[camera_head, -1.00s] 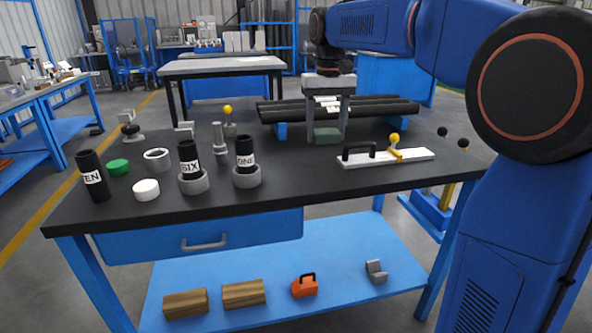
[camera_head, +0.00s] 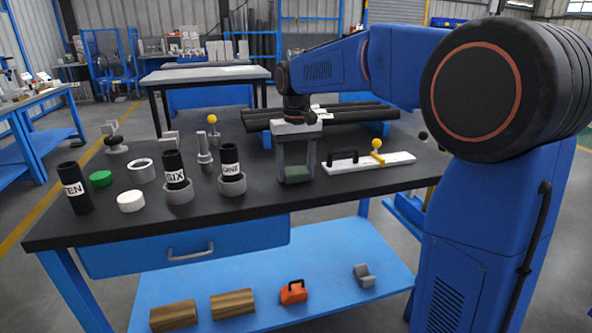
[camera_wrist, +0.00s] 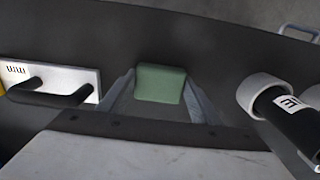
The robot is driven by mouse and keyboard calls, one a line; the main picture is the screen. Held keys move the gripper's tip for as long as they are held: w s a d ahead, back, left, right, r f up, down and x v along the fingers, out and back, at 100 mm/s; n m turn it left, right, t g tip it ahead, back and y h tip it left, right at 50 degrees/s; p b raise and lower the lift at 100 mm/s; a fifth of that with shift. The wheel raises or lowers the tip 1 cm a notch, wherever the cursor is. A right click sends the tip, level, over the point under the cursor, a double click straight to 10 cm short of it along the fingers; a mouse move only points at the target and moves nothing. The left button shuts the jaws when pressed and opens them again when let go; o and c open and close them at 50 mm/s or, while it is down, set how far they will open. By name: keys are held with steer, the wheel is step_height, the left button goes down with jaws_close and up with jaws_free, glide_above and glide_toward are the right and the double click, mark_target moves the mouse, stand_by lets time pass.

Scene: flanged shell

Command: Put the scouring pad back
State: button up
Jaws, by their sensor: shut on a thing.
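The scouring pad is a green block (camera_head: 297,174), which also shows in the wrist view (camera_wrist: 160,84). My gripper (camera_head: 296,168) points down and is shut on it, one finger at each side. In the head view the pad is low over the black table top (camera_head: 265,212), near its front edge, between the cylinder marked ONE and a white plate. I cannot tell whether the pad touches the table.
The ONE cylinder (camera_head: 231,160) stands in a grey ring to the left, beside the SIX cylinder (camera_head: 175,168). The white plate (camera_head: 395,161) with a black handle and yellow-knobbed clamp lies right. Black bars (camera_head: 350,113) lie behind. The table front is clear.

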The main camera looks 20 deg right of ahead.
mark_target(296, 171)
steer(key=shift+f, duration=0.1)
steer(key=o, duration=1)
steer(key=shift+o, duration=0.2)
step_height(296, 171, up, 12)
steer(key=s+d+f+t, duration=0.1)
steer(key=s+d+f, duration=0.15)
steer(key=s, duration=0.65)
steer(key=s+d+f+t, duration=0.15)
steer(key=s+f, duration=0.25)
steer(key=s, duration=0.4)
steer(key=s+d+f+t, duration=0.2)
steer(key=s+d+f, duration=0.1)
steer(key=s+f, duration=1.2)
steer(key=shift+s, duration=0.7)
